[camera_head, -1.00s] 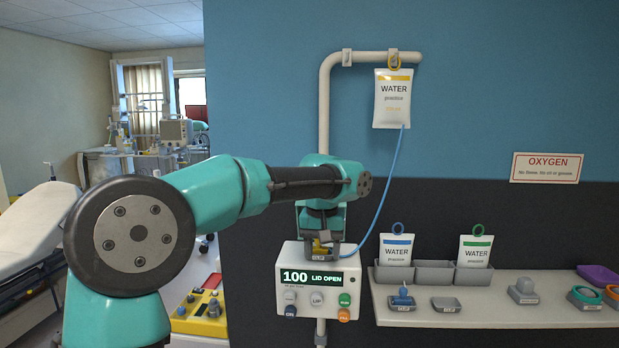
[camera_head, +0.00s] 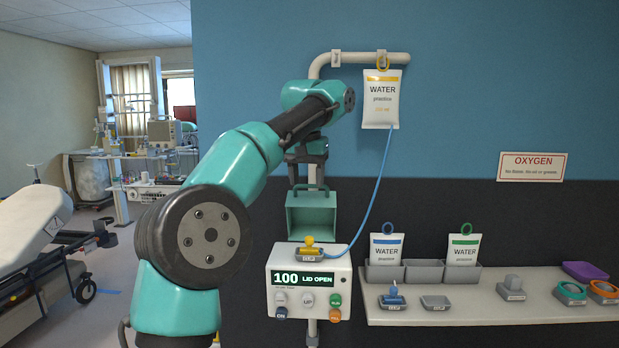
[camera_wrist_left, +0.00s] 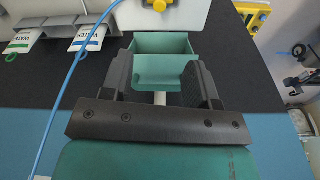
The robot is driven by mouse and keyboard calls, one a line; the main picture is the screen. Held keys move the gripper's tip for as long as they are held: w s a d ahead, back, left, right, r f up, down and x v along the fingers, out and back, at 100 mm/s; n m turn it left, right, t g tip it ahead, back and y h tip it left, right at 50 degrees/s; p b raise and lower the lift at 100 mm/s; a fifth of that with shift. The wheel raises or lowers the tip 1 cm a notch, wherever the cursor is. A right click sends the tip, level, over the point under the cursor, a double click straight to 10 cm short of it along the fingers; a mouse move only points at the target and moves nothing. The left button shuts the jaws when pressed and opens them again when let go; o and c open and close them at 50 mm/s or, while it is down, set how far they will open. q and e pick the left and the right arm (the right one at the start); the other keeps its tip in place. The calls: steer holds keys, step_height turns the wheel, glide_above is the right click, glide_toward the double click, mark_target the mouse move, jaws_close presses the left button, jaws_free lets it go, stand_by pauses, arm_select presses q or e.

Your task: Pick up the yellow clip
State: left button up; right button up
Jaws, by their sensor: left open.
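The yellow clip (camera_head: 309,242) sits in its grey holder labelled CLIP on top of the white pump (camera_head: 283,299), at the end of the blue tube. My left gripper (camera_head: 307,184) is open and empty, pointing down well above the clip, in front of the wall. A green open box-like lid (camera_head: 311,201) shows between the gripper and the clip. In the left wrist view, the clip (camera_wrist_left: 158,5) is at the top edge, beyond the green lid (camera_wrist_left: 160,44) and my spread fingers (camera_wrist_left: 157,80). My right gripper is not in view.
A water bag with a yellow ring (camera_head: 380,102) hangs from the rail; its blue tube (camera_head: 385,180) curves down to the pump. A shelf (camera_head: 465,309) on the right holds bins with water bags, a blue clip (camera_head: 393,296) and several small items.

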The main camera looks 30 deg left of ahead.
mark_target(309, 238)
arm_select(q)
steer(key=shift+f, duration=0.1)
steer(key=f, duration=0.5)
steer(key=w+f, duration=0.1)
steer(key=f, duration=0.5)
steer(key=w+f, duration=0.1)
steer(key=f, duration=0.5)
steer(key=shift+a, duration=0.25)
jaws_close()
stand_by(0.4)
steer(key=shift+r, duration=0.2)
steer(key=shift+r, duration=1.5)
